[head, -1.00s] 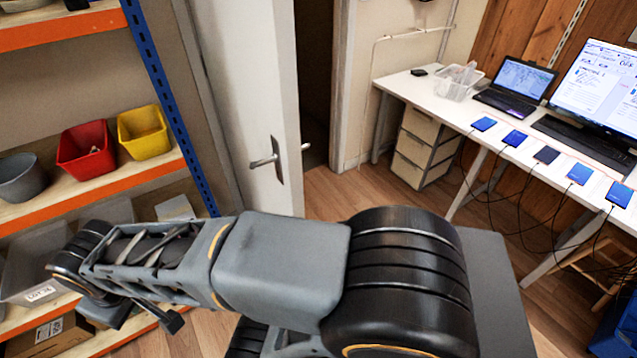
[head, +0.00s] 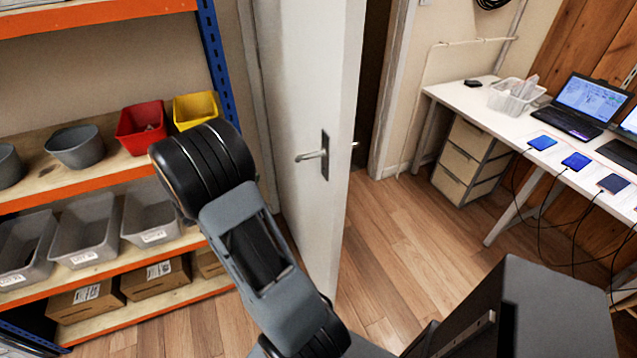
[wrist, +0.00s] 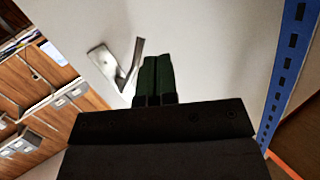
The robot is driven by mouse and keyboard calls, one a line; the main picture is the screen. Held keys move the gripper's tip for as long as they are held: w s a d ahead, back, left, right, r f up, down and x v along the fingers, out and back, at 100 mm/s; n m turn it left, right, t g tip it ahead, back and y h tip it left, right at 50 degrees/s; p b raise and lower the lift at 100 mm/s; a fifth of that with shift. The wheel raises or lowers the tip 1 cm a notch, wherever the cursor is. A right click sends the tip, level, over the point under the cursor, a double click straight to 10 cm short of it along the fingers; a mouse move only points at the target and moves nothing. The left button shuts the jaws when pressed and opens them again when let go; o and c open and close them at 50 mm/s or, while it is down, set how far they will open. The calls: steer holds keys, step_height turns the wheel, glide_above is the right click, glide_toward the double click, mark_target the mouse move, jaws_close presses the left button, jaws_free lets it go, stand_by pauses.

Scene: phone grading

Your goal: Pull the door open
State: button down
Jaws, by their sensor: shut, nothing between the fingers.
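The white door (head: 300,90) stands ajar in the head view, with a dark gap along its right edge. Its metal lever handle (head: 314,155) sits on a dark plate on the near face. In the wrist view the handle (wrist: 122,68) is just left of my gripper (wrist: 157,62), in front of the white door face (wrist: 215,50). My gripper's dark fingers are shut with nothing between them, close beside the lever's end. I cannot tell whether they touch it. In the head view my arm crosses the lower middle and my gripper cannot be made out.
An orange and blue shelf rack (head: 105,18) with red, yellow and grey bins stands left of the door. A white desk (head: 470,97) with laptop, phones and hanging cables is at right, over a drawer unit (head: 468,160). Wooden floor (head: 395,235) is clear between door and desk.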

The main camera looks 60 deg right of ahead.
steer(key=s+f+m+g, duration=0.2)
steer(key=s+m+g, duration=0.1)
steer(key=s+g, duration=0.35)
steer(key=g+y+p, duration=0.1)
steer(key=g+p, duration=0.1)
glide_toward(325, 179)
steer(key=x, duration=0.8)
steer(key=shift+a+r, duration=0.1)
steer(key=shift+r, duration=0.05)
steer(key=shift+s, duration=0.1)
